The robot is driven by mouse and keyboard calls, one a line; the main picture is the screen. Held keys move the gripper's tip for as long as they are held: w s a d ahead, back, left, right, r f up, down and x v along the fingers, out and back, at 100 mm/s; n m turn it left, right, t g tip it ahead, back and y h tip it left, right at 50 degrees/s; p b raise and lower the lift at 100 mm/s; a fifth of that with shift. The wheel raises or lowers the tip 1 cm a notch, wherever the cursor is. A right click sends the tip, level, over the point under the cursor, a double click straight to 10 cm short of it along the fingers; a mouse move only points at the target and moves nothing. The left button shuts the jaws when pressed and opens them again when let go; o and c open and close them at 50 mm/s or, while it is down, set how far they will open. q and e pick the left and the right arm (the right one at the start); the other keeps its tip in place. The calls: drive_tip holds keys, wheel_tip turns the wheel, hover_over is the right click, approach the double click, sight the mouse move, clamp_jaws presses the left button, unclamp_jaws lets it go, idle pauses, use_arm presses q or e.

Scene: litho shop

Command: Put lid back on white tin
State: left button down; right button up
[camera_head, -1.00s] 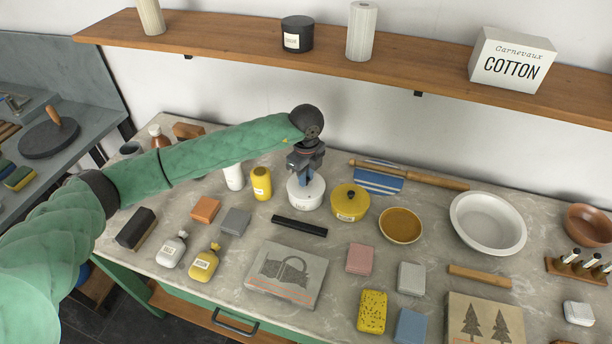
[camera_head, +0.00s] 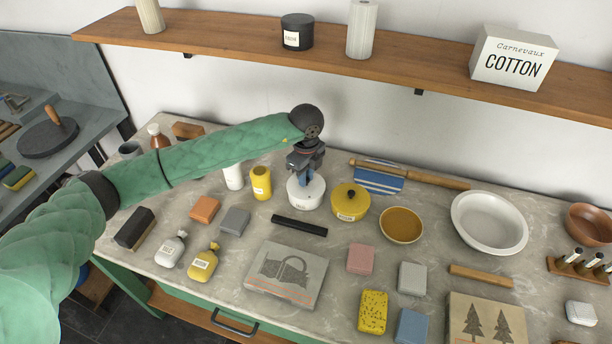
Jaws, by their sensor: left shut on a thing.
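The white tin (camera_head: 306,195) stands upright on the stone-topped table, left of a yellow tin with its lid on. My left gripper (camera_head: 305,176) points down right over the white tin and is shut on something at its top. I take this to be the tin's lid (camera_head: 308,183), but the gripper hides most of it. I cannot tell whether the lid is seated on the rim or just above it. My right gripper is not in view.
The yellow tin (camera_head: 349,204) stands close on the right, and a yellow bottle (camera_head: 261,183) on the left. A black bar (camera_head: 299,226) lies in front. A wooden shelf (camera_head: 420,68) runs along the wall behind. Blocks and bowls crowd the right side.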

use_arm(q)
drive_tip(key=shift+b, duration=0.35)
idle(0.5)
idle(0.3)
drive_tip(key=c, duration=0.7)
unclamp_jaws()
drive_tip(key=shift+c, duration=0.2)
drive_tip(key=shift+r, duration=0.1)
drive_tip(key=shift+r+p, duration=0.8)
drive_tip(key=shift+r, duration=2.6)
clamp_jaws()
drive_tip(key=shift+f+b, duration=0.9)
drive_tip(key=shift+f, duration=0.3)
